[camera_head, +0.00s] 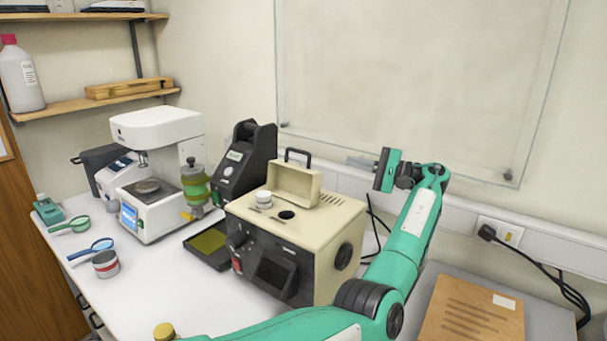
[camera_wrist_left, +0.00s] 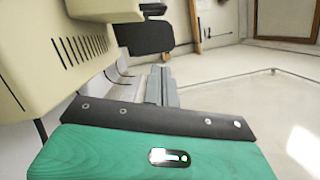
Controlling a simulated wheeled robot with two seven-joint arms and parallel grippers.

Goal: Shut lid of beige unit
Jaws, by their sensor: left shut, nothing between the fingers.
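The beige unit (camera_head: 325,245) stands on the white bench, with a dark front panel and vent slots on top. Its beige lid (camera_head: 295,182) stands raised at the back of the top, with a black handle (camera_head: 298,153) on its upper edge. A round opening shows in the top in front of it. My left gripper (camera_head: 362,162) is shut and empty, to the right of and behind the lid, apart from it, near the wall. In the left wrist view, beige unit parts (camera_wrist_left: 50,70) show at the left, beside the gripper's fingers (camera_wrist_left: 162,85). My right gripper is not in view.
A white cup (camera_head: 264,198) sits on the unit's top, left of the opening. A black device (camera_head: 245,160) stands behind left, and a white instrument (camera_head: 160,130) farther left. A wall rail (camera_head: 345,180) runs close behind. A brown board (camera_head: 470,310) lies at the right.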

